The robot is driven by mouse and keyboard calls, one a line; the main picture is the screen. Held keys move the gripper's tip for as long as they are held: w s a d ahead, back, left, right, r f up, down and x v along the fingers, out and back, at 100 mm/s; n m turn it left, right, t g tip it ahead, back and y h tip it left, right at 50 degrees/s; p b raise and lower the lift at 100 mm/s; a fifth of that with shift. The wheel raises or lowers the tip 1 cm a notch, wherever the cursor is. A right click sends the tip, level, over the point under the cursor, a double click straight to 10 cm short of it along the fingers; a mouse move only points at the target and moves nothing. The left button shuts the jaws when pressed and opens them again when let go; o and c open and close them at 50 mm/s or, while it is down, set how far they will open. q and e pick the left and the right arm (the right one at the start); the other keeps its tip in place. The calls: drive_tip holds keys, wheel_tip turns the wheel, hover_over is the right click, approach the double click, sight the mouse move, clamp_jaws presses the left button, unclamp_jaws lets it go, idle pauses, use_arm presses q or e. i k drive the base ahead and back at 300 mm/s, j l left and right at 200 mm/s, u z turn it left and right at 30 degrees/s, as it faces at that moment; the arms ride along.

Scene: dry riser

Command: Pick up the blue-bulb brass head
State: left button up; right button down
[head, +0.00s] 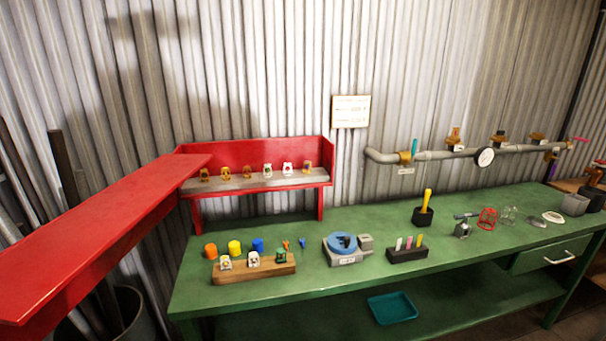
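A row of small sprinkler heads stands on the ledge (240,183) of the red rack at the back left. Several look brass, such as the ones at the left end (204,175) and the right end (307,167); others look white or chrome (287,168). Their bulbs are too small for me to tell which is blue. Three more heads stand on a wooden block (236,274) on the green bench: two whitish (225,263) and one greenish (281,256). Neither of my grippers shows in the head view.
Orange, yellow and blue cups (258,245) stand behind the wooden block. A grey device with a blue ring (342,243) and a black holder (407,254) are to its right. A long red surface (100,235) spans the left.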

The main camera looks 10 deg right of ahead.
sight(308, 170)
drive_tip(key=u, duration=0.3)
drive_tip(key=i+l+u, duration=0.1)
drive_tip(key=l+u, duration=1.15)
drive_tip(key=l, duration=0.15)
